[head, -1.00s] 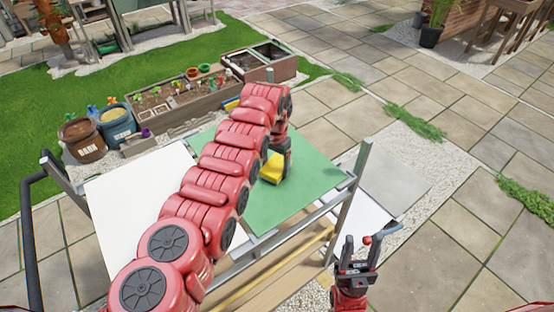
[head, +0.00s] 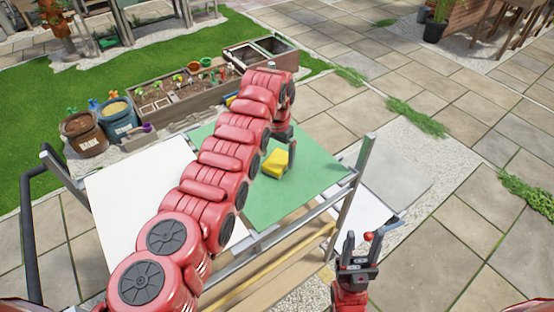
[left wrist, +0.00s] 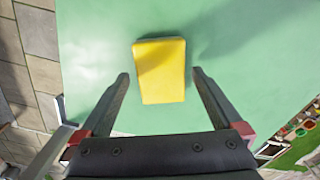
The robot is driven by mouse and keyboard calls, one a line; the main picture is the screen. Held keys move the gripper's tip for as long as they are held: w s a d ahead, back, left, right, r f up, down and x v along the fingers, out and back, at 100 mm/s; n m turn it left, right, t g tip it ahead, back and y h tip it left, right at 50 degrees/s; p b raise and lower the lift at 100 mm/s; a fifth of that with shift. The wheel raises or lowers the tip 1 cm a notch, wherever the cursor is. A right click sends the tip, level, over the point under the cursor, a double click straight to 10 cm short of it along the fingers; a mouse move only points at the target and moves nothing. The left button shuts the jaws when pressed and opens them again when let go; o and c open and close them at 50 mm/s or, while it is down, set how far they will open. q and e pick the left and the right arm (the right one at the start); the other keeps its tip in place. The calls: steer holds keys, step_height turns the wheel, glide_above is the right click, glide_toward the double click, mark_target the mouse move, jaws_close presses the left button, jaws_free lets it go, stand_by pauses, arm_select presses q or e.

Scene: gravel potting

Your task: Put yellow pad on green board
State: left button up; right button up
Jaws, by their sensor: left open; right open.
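The yellow pad (head: 275,163) lies on the green board (head: 270,209), inside its edges. In the left wrist view the pad (left wrist: 160,70) rests on the green board (left wrist: 95,45), with a shadow over its upper part. My left gripper (head: 289,152) is open just right of the pad in the head view. In the left wrist view its fingers (left wrist: 161,75) stand apart on either side of the pad's near part, with gaps, and hold nothing. My right gripper (head: 361,246) is open and empty, off the table's right side.
A white board (head: 128,195) lies left of the green one, partly hidden by my left arm. A metal post (head: 352,185) stands at the table's right corner. A planter box (head: 180,95) and bins (head: 117,120) stand behind. Paving at right is free.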

mark_target(278, 160)
arm_select(q)
step_height(278, 160, up, 10)
steer(key=shift+b, duration=0.4)
steer(key=shift+f, duration=0.1)
